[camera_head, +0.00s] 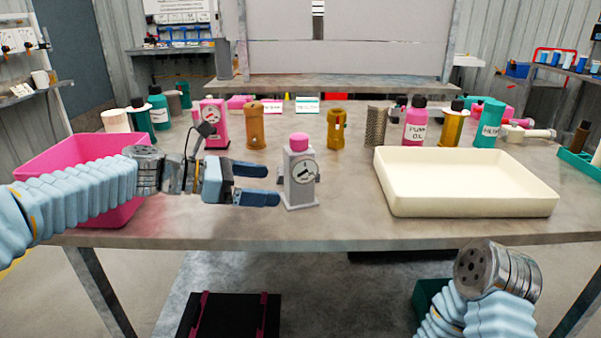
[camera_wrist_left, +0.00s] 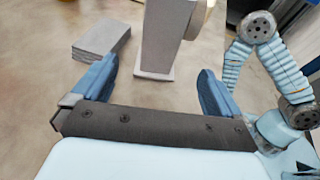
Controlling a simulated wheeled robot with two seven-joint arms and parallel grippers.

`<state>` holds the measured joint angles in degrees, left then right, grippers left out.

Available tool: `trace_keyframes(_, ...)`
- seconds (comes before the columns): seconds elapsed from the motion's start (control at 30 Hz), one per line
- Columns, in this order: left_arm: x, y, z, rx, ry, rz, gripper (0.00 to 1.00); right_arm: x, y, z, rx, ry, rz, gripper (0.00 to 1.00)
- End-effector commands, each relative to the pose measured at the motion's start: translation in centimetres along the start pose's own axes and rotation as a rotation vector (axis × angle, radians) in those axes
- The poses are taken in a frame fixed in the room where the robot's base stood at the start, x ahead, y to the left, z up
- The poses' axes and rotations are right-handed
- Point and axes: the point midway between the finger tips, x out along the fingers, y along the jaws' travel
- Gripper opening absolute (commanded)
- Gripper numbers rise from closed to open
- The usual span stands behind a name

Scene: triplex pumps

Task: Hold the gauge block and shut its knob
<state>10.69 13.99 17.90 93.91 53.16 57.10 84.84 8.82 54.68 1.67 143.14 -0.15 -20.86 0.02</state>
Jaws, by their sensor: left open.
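The gauge block (camera_head: 300,188) is a grey upright block with a round dial on its front and a pink knob (camera_head: 299,142) on top. It stands on the table near the middle. My left gripper (camera_head: 273,185) is open and empty, just left of the block, with its fingers pointing at it. In the left wrist view the block's lower part (camera_wrist_left: 165,35) stands beyond and between the open fingertips (camera_wrist_left: 156,74), apart from them. The knob is out of that view. My right gripper is not in view.
A cream tray (camera_head: 465,206) lies right of the block, and a pink bin (camera_head: 105,212) stands at left under my arm. A pink gauge unit (camera_head: 213,125), brown cylinders (camera_head: 256,126) and several bottles stand behind. A flat grey piece (camera_wrist_left: 101,38) shows in the wrist view.

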Motion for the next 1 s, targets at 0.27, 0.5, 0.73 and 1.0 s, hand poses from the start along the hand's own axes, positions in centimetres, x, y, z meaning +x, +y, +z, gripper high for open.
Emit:
trace_keyframes(0.27, 4.6, -0.1, 0.1, 0.000, 0.000, -0.005, 1.00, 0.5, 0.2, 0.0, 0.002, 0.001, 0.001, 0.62)
trace_keyframes(0.5, 7.0, -0.1, 0.0, -0.002, 0.000, -0.003, 1.00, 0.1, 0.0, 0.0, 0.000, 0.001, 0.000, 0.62)
trace_keyframes(0.73, 7.5, 0.0, 0.0, -0.001, 0.000, -0.001, 1.00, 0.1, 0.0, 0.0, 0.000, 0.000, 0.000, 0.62)
trace_keyframes(1.0, 7.4, 0.0, -0.1, -0.001, 0.000, -0.001, 0.82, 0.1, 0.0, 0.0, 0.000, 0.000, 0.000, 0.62)
